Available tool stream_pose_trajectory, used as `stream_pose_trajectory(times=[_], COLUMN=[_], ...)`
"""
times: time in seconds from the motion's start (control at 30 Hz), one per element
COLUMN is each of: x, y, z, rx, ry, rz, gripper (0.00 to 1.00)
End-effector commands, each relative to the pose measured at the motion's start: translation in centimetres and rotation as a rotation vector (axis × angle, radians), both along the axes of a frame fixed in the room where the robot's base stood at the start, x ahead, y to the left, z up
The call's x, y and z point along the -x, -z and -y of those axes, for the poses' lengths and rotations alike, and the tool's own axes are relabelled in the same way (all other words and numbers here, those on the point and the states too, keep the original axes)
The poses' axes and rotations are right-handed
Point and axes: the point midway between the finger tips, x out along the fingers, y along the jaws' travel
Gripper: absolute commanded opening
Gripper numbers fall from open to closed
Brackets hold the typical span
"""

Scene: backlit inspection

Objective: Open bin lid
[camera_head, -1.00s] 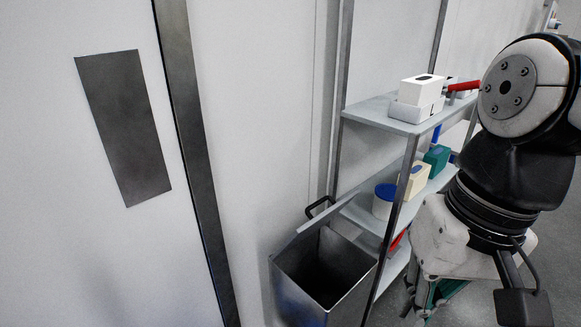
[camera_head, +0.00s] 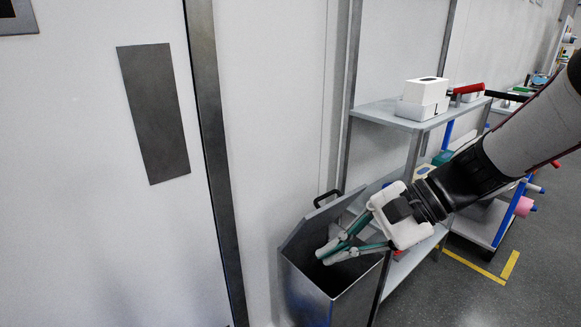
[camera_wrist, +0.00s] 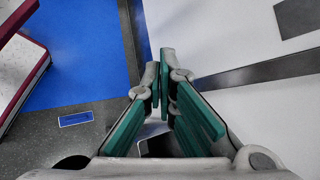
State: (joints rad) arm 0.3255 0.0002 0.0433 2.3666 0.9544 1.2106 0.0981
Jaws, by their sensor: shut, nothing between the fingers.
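The bin (camera_head: 318,302) is a grey metal box standing on the floor between the white wall and the shelf. Its lid (camera_head: 312,225) stands raised at the back, tilted up, with a black handle (camera_head: 327,197) at its top edge. The bin's dark opening shows below. My gripper (camera_head: 325,254), with green-padded fingers, is shut and empty over the bin opening, in front of the lid. I cannot tell whether it touches the lid. In the wrist view the fingers (camera_wrist: 160,75) are close together, and a small part of the bin (camera_wrist: 158,145) shows between them.
A grey shelf unit (camera_head: 375,110) stands right beside the bin, with a white box (camera_head: 424,92) on top. My arm passes in front of it. A door with a dark plate (camera_head: 153,112) is at the left. Yellow floor marks (camera_head: 475,268) lie at the right.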

Motion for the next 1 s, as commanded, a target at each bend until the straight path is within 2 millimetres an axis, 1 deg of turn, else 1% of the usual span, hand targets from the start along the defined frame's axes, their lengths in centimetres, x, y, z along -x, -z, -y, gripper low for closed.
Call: stream_pose_trajectory(times=[0.03, 0.07, 0.1, 0.17, 0.2, 0.27, 0.3, 0.37, 0.4, 0.47, 0.5, 0.6, 0.73, 0.8, 0.87, 1.0], x=[-2.1, -3.3, -5.0, -7.5, -9.1, -11.4, -12.9, -15.1, -16.4, -18.1, -19.0, -20.7, -21.8, -22.1, -22.3, -23.3], y=[1.3, 1.7, 2.4, 3.6, 4.5, 6.0, 7.1, 8.9, 10.2, 12.2, 13.5, 16.3, 18.8, 19.4, 19.6, 20.0], z=[0.5, 0.8, 1.2, 2.2, 3.0, 4.4, 5.4, 7.2, 8.5, 10.5, 11.7, 14.5, 16.8, 17.4, 17.6, 16.8], rx=[-0.059, -0.094, -0.141, -0.210, -0.255, -0.322, -0.365, -0.429, -0.470, -0.528, -0.563, -0.634, -0.690, -0.704, -0.710, -0.710], ry=[0.077, 0.123, 0.186, 0.284, 0.350, 0.452, 0.521, 0.625, 0.695, 0.795, 0.856, 0.986, 1.093, 1.122, 1.132, 1.132], rz=[-0.039, -0.057, -0.081, -0.119, -0.143, -0.179, -0.202, -0.237, -0.261, -0.292, -0.311, -0.348, -0.379, -0.385, -0.387, -0.387], gripper=[0.00, 0.00, 0.00, 0.00, 0.00, 0.00, 0.00, 0.00, 0.00, 0.00, 0.00, 0.00, 0.00, 0.00, 0.00, 0.00])
